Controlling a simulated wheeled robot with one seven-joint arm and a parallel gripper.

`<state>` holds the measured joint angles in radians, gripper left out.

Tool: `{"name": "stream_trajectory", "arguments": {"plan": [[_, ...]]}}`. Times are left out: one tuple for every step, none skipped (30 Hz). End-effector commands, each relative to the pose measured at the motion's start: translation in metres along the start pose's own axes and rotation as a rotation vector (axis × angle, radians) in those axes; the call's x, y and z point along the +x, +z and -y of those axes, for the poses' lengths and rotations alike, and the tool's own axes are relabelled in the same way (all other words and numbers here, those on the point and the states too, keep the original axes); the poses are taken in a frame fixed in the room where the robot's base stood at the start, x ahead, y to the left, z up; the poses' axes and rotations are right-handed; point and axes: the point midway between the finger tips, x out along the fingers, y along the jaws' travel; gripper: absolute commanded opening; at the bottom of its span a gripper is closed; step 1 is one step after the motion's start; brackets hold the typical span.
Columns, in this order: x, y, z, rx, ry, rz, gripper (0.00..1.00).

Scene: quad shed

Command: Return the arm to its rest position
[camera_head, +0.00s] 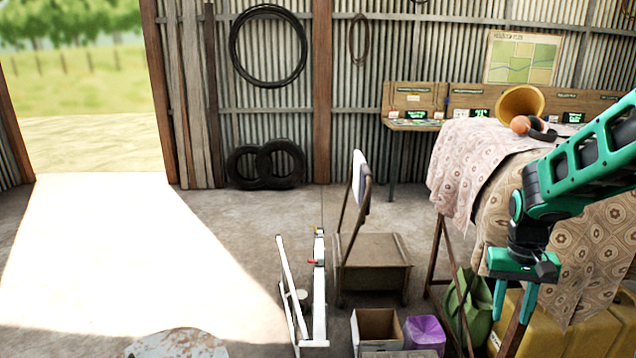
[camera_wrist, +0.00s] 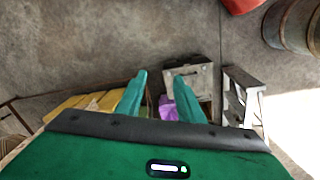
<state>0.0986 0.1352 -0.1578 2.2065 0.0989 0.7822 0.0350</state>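My green arm reaches in from the right edge of the head view, bent downward at the wrist. My gripper (camera_head: 513,318) hangs pointing down in front of the cloth-covered table (camera_head: 470,160). Its two fingers are apart with nothing between them. In the wrist view my gripper (camera_wrist: 160,78) also shows its fingers spread and empty, above the floor. A purple box (camera_head: 424,333) and an open cardboard box (camera_head: 377,328) stand on the floor left of my gripper in the head view.
Yellow containers (camera_head: 590,330) and a green bag (camera_head: 470,305) are under the table, close to my gripper. An orange ball (camera_head: 519,124) is on the table. The sunlit floor (camera_head: 120,260) at left is clear.

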Motion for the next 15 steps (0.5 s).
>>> {"name": "stream_trajectory", "arguments": {"plan": [[-0.011,0.015,-0.009,0.017,-0.005,-0.003,0.34],[-0.017,0.023,-0.014,0.025,-0.007,-0.003,0.34],[-0.023,0.035,-0.020,0.036,-0.010,-0.001,0.34],[-0.028,0.044,-0.024,0.045,-0.013,0.001,0.34],[-0.032,0.053,-0.028,0.054,-0.016,0.002,0.34],[-0.038,0.066,-0.034,0.065,-0.020,0.004,0.34],[-0.041,0.075,-0.037,0.074,-0.023,0.005,0.34],[-0.045,0.085,-0.041,0.082,-0.027,0.006,0.34],[-0.049,0.098,-0.045,0.093,-0.031,0.009,0.34],[-0.052,0.107,-0.049,0.102,-0.035,0.009,0.34],[-0.055,0.117,-0.052,0.110,-0.039,0.011,0.34],[-0.058,0.130,-0.055,0.121,-0.045,0.012,0.34],[-0.060,0.140,-0.058,0.128,-0.049,0.013,0.34],[-0.061,0.149,-0.060,0.135,-0.054,0.015,0.34],[-0.063,0.162,-0.063,0.145,-0.060,0.016,0.34]]}}
